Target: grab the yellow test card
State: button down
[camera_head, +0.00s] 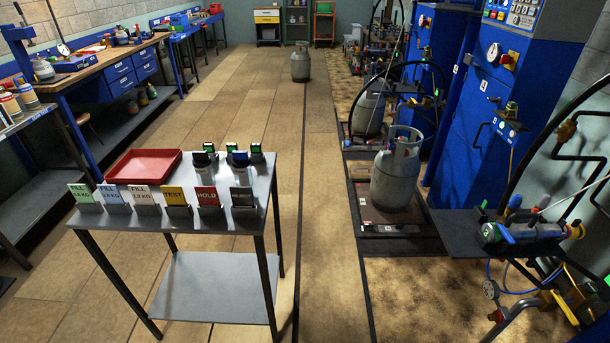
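The yellow test card (174,196) reads TEST and stands upright in a small dark holder at the front edge of a grey metal table (240,173). It is in a row of cards, between a white FILL card (144,195) on its left and a red HOLD card (208,196) on its right. My gripper is not in view.
A red tray (143,166) and small dark devices (204,156) sit behind the cards. A black REJECT card (242,197) ends the row. A grey gas cylinder (396,172) stands on a scale at right, beside blue cabinets (485,115). The floor strip (328,220) between is clear.

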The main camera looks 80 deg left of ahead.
aim_at(174, 196)
jog(key=u, duration=1.6)
jog(key=k, duration=0.25)
jog(key=u, duration=1.45)
jog(key=k, duration=0.3)
jog(key=z, duration=0.65)
jog(key=i, duration=0.8)
jog(key=u, duration=0.95)
jog(key=i, duration=0.75)
jog(key=u, duration=0.8)
